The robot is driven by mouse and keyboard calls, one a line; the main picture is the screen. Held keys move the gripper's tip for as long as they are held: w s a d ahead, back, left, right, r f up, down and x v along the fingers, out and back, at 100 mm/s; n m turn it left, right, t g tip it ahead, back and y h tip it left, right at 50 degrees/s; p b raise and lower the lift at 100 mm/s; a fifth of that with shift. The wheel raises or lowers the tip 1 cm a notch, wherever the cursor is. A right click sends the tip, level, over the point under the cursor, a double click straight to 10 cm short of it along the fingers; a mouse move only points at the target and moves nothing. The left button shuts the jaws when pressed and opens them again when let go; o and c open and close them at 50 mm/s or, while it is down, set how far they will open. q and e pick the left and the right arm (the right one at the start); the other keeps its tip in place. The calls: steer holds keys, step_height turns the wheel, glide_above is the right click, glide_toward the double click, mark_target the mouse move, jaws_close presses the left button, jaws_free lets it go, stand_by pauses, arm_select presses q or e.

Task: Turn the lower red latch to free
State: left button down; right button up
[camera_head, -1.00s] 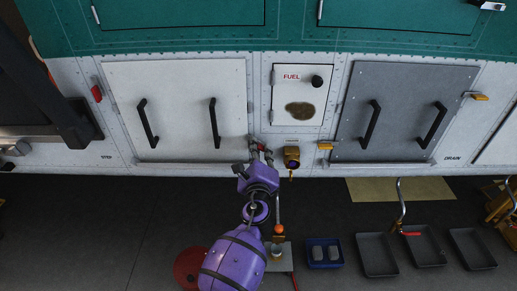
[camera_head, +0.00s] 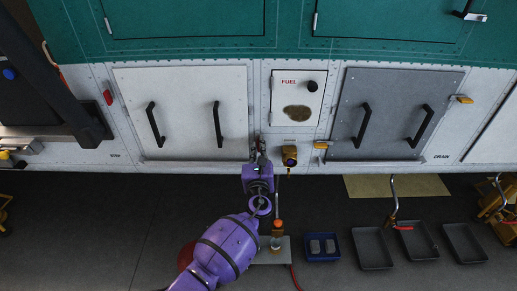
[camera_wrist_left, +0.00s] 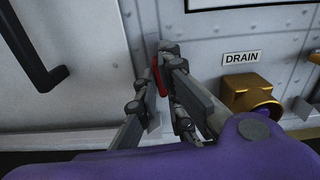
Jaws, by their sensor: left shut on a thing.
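My left gripper (camera_head: 260,146) reaches up to the lower right edge of the white panel (camera_head: 185,90) with two dark handles. In the left wrist view, its fingers (camera_wrist_left: 162,70) are shut on the red latch (camera_wrist_left: 160,78), a small red piece between them. The fingers hide most of the latch, and its exact angle is hard to tell. Another red latch (camera_head: 107,97) sits at the upper left edge of the same white panel, apart from the gripper. My right gripper is not in view.
A brass drain fitting (camera_wrist_left: 250,95) sits close to the right of the gripper, under a DRAIN label (camera_wrist_left: 241,58). The FUEL door (camera_head: 298,98) is above right. A grey panel with yellow latches (camera_head: 463,99) is to the right. Trays (camera_head: 373,248) stand on the floor.

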arm_select(q)
steer(key=shift+m, duration=0.6)
steer(key=c, duration=1.9)
jaws_free()
steer(key=s, duration=1.2)
